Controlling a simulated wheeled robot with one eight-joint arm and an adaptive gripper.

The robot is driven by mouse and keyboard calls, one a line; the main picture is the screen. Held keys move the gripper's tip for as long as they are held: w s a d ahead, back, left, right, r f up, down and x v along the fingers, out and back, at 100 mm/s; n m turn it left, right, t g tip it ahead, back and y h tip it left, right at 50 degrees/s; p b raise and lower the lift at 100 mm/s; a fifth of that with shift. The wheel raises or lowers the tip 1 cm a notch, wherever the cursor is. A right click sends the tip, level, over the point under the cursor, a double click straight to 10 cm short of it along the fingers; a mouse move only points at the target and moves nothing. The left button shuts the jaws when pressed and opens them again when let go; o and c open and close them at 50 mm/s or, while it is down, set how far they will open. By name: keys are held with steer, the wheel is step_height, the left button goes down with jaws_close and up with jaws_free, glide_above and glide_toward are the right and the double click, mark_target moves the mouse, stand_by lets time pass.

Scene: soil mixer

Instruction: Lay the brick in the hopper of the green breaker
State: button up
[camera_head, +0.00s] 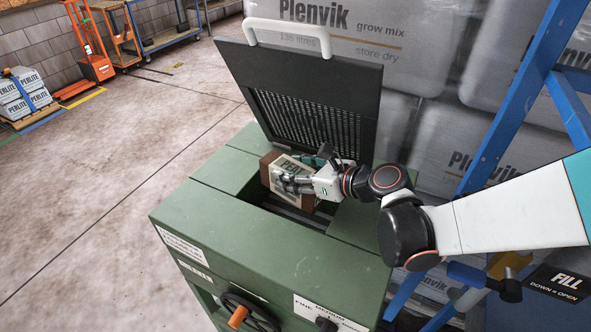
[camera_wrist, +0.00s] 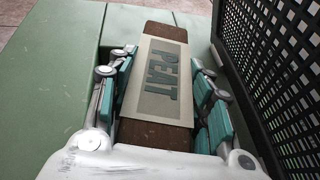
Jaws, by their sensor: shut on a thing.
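The brown brick with a pale PEAT label (camera_wrist: 165,75) is between the fingers of my gripper (camera_wrist: 160,90) in the wrist view. In the head view the brick (camera_head: 265,170) is at the hopper opening of the green breaker (camera_head: 250,235). My gripper (camera_head: 300,182) is shut on its sides and reaches in from the right. The fingers hide part of the brick. The hopper is a dark rectangular opening (camera_head: 285,210) in the green top. I cannot tell whether the brick touches the hopper's edge or floor.
The breaker's dark grated lid (camera_head: 310,95) with a white handle stands open behind the hopper. A blue ladder (camera_head: 520,90) is at the right, and wrapped Plenvik bales (camera_head: 400,45) are behind. An orange-handled wheel (camera_head: 245,312) is on the breaker's front. Open floor lies to the left.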

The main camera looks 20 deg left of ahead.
steer(key=shift+f+b, duration=1.85)
steer(key=shift+f, duration=0.45)
steer(key=o, duration=1.5)
steer(key=shift+r, duration=0.1)
steer(key=shift+r+p, duration=1.85)
steer(key=shift+r, duration=0.65)
steer(key=shift+s+f, duration=0.1)
